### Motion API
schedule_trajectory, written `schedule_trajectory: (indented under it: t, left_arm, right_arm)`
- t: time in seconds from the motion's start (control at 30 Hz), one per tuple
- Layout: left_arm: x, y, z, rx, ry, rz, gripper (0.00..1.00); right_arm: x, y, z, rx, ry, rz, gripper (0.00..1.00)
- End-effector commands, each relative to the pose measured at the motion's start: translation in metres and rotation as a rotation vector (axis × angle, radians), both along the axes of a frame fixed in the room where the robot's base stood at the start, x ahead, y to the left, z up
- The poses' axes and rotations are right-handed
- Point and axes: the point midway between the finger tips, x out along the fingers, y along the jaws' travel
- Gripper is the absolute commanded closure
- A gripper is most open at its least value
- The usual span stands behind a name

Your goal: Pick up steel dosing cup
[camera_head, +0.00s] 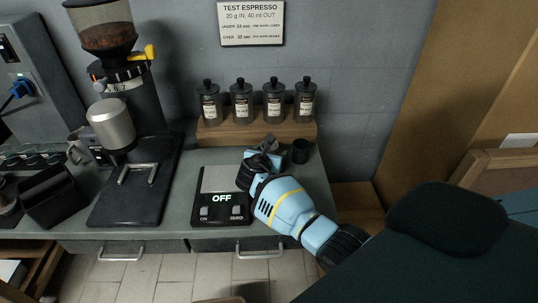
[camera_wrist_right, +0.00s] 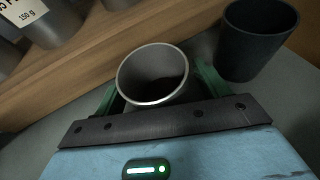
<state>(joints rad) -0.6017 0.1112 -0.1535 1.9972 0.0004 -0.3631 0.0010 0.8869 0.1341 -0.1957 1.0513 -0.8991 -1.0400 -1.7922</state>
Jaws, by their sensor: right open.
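The steel dosing cup (camera_wrist_right: 152,75) stands upright with its open rim toward the camera in the right wrist view. The green fingers of my right gripper (camera_wrist_right: 158,82) are open, one on each side of the cup. Whether they touch it I cannot tell. In the head view my right gripper (camera_head: 264,153) is at the back of the counter, right of the scale, and the cup (camera_head: 268,142) is mostly hidden behind it. My left gripper is not in view.
A dark cup (camera_head: 300,151) stands just right of the gripper; it also shows in the wrist view (camera_wrist_right: 257,40). Behind is a wooden shelf (camera_head: 257,133) with several labelled jars. A scale (camera_head: 221,207) reading OFF and a grinder (camera_head: 128,185) stand to the left.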

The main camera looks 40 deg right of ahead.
Motion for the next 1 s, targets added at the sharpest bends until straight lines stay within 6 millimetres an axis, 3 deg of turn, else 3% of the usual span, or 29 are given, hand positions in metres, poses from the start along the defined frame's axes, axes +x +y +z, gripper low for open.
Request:
schedule_trajectory:
  t: [0.07, 0.4, 0.73, 1.0]
  left_arm:
    - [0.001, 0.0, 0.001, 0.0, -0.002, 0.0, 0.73]
    - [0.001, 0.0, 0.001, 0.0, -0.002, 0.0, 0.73]
    - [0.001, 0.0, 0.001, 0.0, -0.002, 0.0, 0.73]
    - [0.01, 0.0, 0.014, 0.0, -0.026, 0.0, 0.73]
  right_arm:
    - [0.0, 0.0, 0.0, -0.001, -0.001, 0.0, 0.29]
    - [0.0, 0.0, 0.0, -0.001, 0.001, 0.0, 0.74]
    - [0.0, 0.0, 0.006, -0.001, -0.002, 0.001, 0.75]
    - [0.0, 0.005, 0.042, -0.001, -0.005, 0.004, 0.75]
